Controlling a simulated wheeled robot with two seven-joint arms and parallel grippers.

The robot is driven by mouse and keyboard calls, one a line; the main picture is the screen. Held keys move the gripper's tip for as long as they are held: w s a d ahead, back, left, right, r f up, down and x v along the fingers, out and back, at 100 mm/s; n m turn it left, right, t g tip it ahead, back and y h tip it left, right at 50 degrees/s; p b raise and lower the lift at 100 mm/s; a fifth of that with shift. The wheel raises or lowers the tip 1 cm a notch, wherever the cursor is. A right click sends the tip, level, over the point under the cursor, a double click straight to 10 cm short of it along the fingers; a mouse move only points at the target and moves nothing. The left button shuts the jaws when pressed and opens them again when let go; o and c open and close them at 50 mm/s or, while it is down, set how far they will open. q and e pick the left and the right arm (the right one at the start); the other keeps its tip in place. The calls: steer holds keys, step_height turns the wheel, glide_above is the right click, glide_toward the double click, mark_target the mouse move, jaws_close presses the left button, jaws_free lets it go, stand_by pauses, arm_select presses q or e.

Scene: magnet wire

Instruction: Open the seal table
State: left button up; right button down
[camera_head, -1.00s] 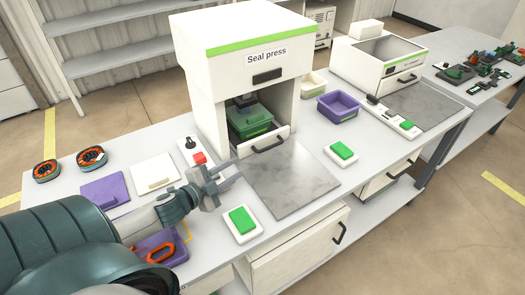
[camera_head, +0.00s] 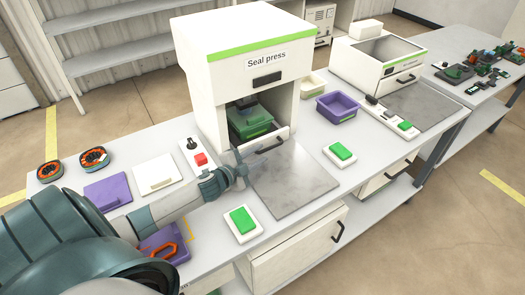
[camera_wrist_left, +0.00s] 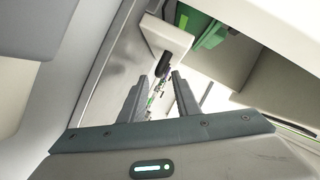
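The seal press (camera_head: 247,85) is a white cabinet with a green stripe and an open bay. In the bay sits its white seal table (camera_head: 283,134), with a black bar handle (camera_head: 268,147) on the front and a green box (camera_head: 250,122) on top. My left gripper (camera_head: 243,167) is open and empty, just left of the handle and close to it. In the left wrist view, the open fingers (camera_wrist_left: 158,92) point towards the black handle (camera_wrist_left: 165,64), which shows beyond their tips, apart from them. The table front (camera_wrist_left: 164,35) shows there too. My right gripper is out of view.
A grey plate (camera_head: 292,180) lies clear before the press. Green buttons on white bases (camera_head: 243,222) stand on the bench. A control box with a red button (camera_head: 200,159) is beside my left gripper. A purple bin (camera_head: 338,106) stands right of the press.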

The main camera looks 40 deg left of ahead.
arm_select(q)
steer(key=shift+x, duration=1.15)
steer(key=shift+w, duration=0.15)
steer(key=shift+c, duration=0.3)
jaws_close()
steer(key=shift+d, duration=0.15)
